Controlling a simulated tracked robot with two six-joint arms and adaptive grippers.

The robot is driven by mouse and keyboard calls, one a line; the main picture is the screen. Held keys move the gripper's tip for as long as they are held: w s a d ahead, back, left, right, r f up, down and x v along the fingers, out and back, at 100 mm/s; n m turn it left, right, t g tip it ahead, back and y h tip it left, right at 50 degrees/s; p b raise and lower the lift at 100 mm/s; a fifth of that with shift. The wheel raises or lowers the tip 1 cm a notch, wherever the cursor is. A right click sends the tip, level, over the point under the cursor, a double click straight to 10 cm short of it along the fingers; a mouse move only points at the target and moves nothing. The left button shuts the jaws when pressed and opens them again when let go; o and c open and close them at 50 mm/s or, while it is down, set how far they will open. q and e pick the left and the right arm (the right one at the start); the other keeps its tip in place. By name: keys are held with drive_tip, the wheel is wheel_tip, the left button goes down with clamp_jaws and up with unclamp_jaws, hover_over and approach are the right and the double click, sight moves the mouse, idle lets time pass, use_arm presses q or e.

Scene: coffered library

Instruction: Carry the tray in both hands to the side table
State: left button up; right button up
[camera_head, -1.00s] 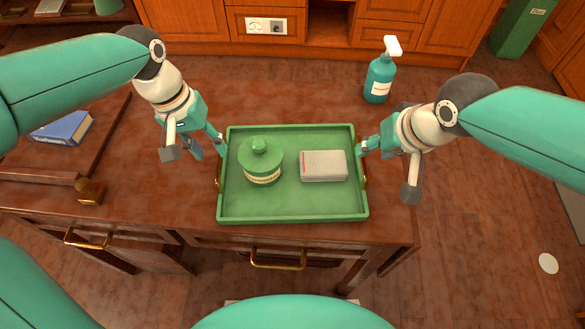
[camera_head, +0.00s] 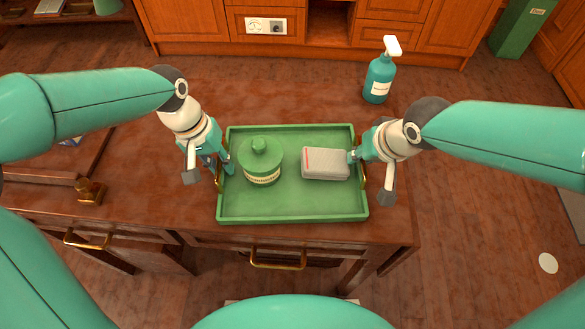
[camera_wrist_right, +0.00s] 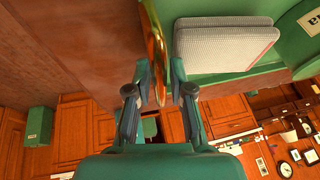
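The green tray (camera_head: 292,217) lies flat on the wooden desk (camera_head: 150,215), with a brass handle at each short end. A lidded green jar (camera_head: 261,165) stands in its left half and a pale grey box (camera_head: 325,164) lies in its right half. My left gripper (camera_head: 222,168) is at the left handle, its fingers apart across the tray's left rim. My right gripper (camera_head: 358,160) is at the right end. In the right wrist view, its open fingers (camera_wrist_right: 157,88) stand on either side of the brass handle (camera_wrist_right: 159,50). I cannot identify the side table.
A teal spray bottle (camera_head: 379,80) stands behind the tray at the right. A small brass-and-wood object (camera_head: 90,190) sits on the desk at the left. Wooden cabinets (camera_head: 190,20) line the back.

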use_arm(q)
clamp_jaws()
use_arm(e)
clamp_jaws()
drive_tip(key=shift+d, duration=0.1)
use_arm(q)
drive_tip(key=shift+a+r, duration=0.1)
drive_tip(key=shift+r, duration=0.1)
use_arm(e)
drive_tip(key=shift+r, duration=0.1)
